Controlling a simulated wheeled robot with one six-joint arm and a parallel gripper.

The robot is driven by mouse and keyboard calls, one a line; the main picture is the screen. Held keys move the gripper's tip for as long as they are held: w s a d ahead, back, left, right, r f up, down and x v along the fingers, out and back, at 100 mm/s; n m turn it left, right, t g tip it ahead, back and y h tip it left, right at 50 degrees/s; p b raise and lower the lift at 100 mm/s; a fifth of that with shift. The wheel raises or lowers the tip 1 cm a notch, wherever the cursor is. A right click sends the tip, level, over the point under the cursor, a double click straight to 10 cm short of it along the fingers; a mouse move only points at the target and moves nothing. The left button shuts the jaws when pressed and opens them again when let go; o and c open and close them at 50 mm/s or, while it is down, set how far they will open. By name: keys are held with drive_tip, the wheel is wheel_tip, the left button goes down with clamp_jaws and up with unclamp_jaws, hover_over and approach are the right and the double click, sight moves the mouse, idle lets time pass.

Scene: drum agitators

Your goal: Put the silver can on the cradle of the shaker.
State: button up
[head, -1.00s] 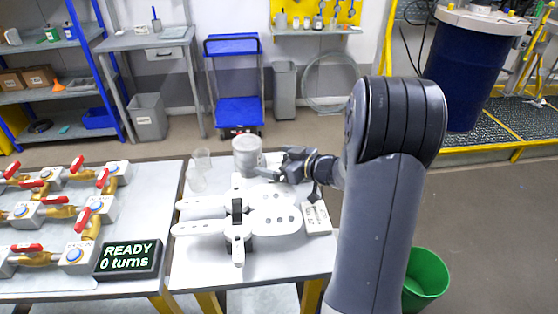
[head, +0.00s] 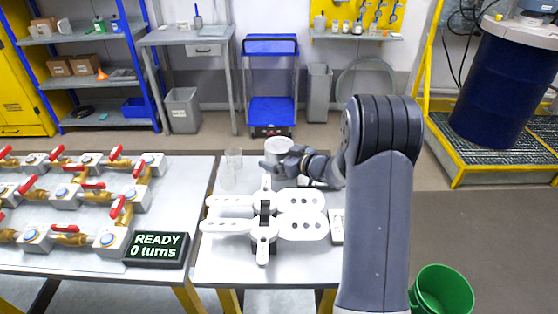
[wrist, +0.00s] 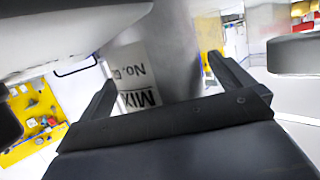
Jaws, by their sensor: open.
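The silver can (head: 279,145) stands upright at the back of the right-hand table, behind the shaker. In the wrist view, the can (wrist: 178,55) fills the space between the two fingers, with a printed label turned to the camera. My gripper (head: 272,169) is open at the can's near side, with its fingers on either side of it; I cannot tell whether they touch it. The white shaker (head: 265,222) has paddle-shaped arms with holes around a dark centre and stands in front of the can. I cannot tell which part is the cradle; no can rests on the shaker.
Clear glass vessels (head: 233,163) stand left of the can. A "READY 0 turns" display (head: 156,249) and several red-handled valves (head: 123,211) are on the left. A small white panel (head: 336,226) lies right of the shaker. A green bin (head: 443,291) stands on the floor.

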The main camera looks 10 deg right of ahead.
drive_tip(key=shift+w+a+f, duration=0.1)
drive_tip(key=shift+w+a, duration=0.1)
drive_tip(key=shift+w, duration=0.1)
drive_tip(key=shift+c, duration=0.2)
drive_tip(key=c, duration=1.2)
drive_tip(key=shift+c, duration=0.8)
